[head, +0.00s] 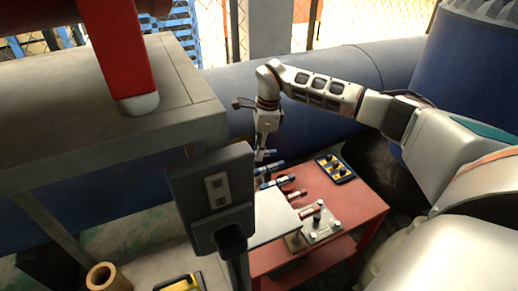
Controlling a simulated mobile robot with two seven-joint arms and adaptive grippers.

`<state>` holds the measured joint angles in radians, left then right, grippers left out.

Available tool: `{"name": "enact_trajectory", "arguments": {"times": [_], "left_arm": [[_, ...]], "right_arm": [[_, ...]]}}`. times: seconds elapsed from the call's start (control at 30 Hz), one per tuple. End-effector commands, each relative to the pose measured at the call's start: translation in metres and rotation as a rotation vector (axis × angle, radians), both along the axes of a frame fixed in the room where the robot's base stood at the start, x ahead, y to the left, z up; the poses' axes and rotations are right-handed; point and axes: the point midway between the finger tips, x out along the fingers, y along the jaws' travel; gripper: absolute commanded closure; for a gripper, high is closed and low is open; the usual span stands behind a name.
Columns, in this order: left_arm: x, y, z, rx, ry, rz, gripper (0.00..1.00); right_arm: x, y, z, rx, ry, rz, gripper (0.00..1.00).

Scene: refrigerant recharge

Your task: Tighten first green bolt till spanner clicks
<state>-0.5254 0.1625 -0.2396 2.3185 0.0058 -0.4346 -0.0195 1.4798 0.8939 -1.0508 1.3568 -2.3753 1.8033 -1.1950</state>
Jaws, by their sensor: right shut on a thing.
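My right gripper (264,146) points down above the back left corner of the red table (345,207). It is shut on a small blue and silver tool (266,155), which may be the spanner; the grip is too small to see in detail. A metal plate with several small fittings (322,228) lies at the table's front, well apart from the gripper. I cannot make out a green bolt on it. My left gripper is not in view.
Blue-ended tools (277,182) and red-ended tools (287,179) lie at the table's left. A yellow-edged tray (335,168) sits at the back right. A dark box on a post (212,195) stands in front left, beside a grey bench (100,90). A large blue pipe (225,92) runs behind.

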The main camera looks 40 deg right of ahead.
Motion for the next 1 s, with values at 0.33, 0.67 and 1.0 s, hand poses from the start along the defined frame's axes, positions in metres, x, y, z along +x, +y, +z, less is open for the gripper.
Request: {"name": "enact_trajectory", "arguments": {"times": [0.33,0.67,1.0], "left_arm": [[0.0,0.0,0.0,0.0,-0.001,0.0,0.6],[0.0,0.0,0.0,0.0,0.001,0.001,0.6],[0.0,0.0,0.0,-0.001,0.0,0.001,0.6]], "right_arm": [[0.0,0.0,-0.007,0.0,-0.001,0.001,0.71],[0.0,0.0,-0.008,-0.001,0.0,0.001,0.65],[-0.002,-0.005,0.031,-0.001,-0.005,0.0,0.65]]}}
